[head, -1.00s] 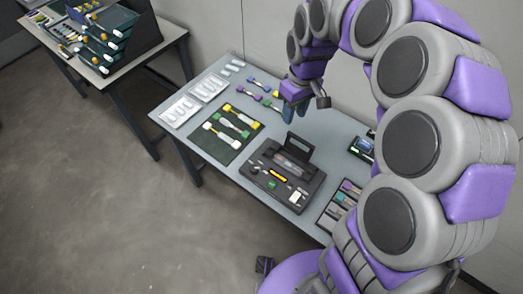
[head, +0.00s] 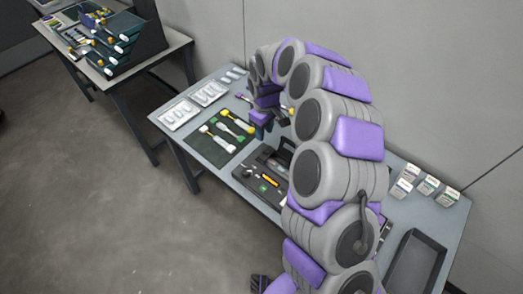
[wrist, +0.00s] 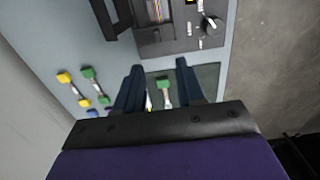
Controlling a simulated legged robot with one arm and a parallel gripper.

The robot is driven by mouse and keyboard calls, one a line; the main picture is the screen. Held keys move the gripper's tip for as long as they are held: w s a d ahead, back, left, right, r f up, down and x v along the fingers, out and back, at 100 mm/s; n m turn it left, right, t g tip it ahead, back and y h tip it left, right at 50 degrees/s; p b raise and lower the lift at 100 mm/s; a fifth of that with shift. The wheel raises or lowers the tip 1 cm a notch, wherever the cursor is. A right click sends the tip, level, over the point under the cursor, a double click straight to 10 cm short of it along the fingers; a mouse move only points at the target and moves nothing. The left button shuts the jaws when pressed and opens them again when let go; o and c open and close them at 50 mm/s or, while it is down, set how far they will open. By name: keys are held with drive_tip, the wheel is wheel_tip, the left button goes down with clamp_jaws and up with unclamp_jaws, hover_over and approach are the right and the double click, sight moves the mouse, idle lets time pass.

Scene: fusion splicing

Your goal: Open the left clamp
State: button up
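The splicer (head: 249,176), a dark box with a raised lid, stands on the table, partly hidden behind my arm in the head view. In the wrist view its body (wrist: 180,47) is at the top, with part of the inner bay and a knob showing. I cannot make out the left clamp for certain in either view. My gripper (head: 262,132) hangs above the table behind the splicer, near the green mat. In the wrist view my gripper (wrist: 160,75) has its two dark fingers apart with nothing held between them. It is apart from the splicer.
A dark green mat (head: 209,148) with several yellow, white and green connectors lies left of the splicer. White trays (head: 179,114) lie at the table's far left. Small labelled boxes (head: 427,184) and an empty black tray (head: 417,265) are at the right. A second table stands at the far left.

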drive_tip(key=b, duration=0.1)
hover_over(266, 151)
drive_tip(key=d, duration=0.2)
wheel_tip(266, 151, down, 5)
drive_tip(key=shift+s+a+f, duration=0.1)
drive_tip(key=shift+a+f, duration=0.05)
drive_tip(key=a+f, duration=0.2)
drive_tip(key=f, duration=0.1)
drive_tip(key=a+f+b, duration=0.1)
drive_tip(key=f, duration=0.1)
drive_tip(key=shift+a+f, duration=0.15)
drive_tip(key=shift+d, duration=1.45)
drive_tip(key=shift+c, duration=0.9)
drive_tip(key=shift+a, duration=1.15)
clamp_jaws()
drive_tip(key=shift+d, duration=0.45)
